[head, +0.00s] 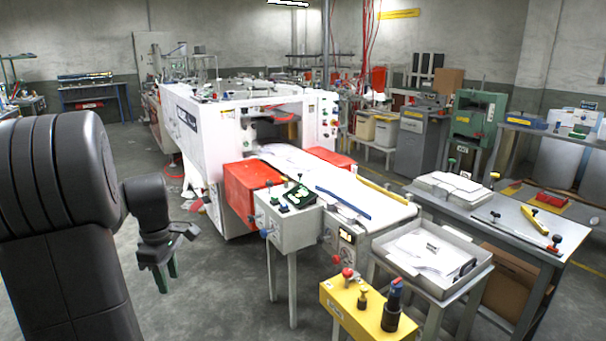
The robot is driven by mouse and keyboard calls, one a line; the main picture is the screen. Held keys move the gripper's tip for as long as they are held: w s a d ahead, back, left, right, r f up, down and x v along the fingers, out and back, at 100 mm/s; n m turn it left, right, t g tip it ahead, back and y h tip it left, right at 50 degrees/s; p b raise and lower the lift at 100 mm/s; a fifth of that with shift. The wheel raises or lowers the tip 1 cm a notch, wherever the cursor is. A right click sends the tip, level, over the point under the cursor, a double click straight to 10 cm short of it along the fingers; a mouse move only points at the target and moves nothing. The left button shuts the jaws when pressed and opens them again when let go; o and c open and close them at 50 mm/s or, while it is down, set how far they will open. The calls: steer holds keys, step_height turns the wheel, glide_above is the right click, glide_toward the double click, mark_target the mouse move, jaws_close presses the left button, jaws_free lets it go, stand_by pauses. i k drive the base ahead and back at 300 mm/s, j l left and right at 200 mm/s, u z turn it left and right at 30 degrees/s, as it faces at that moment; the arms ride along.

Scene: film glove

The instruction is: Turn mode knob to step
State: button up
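A white control box (290,227) stands on legs at the machine's near end, with a dark panel and several small knobs and buttons. A blue knob (264,233) shows on its front left. Beside it is a white panel (346,250) with a small lit display and round controls. No label is readable, so I cannot tell which control is the mode knob or where it points. My gripper (167,277) hangs at the left with its dark green fingers pointing down. The fingers look apart, with nothing between them. It is left of the control box and touches nothing.
A red block (252,187) and the white machine (205,125) stand behind the control box. A yellow box (352,316) with upright knobs is at the front. A grey tray (462,283) of paper is to its right. The floor between gripper and control box is clear.

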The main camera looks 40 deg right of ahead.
mark_target(269, 183)
steer(key=i+l+z, duration=0.1)
steer(key=i+z, duration=0.25)
steer(key=i, duration=0.45)
steer(key=i+j+z, duration=0.1)
steer(key=i+z, duration=0.2)
steer(key=i, duration=0.55)
steer(key=i+l+z, duration=0.2)
steer(key=i+l, duration=0.85)
steer(key=i, duration=0.05)
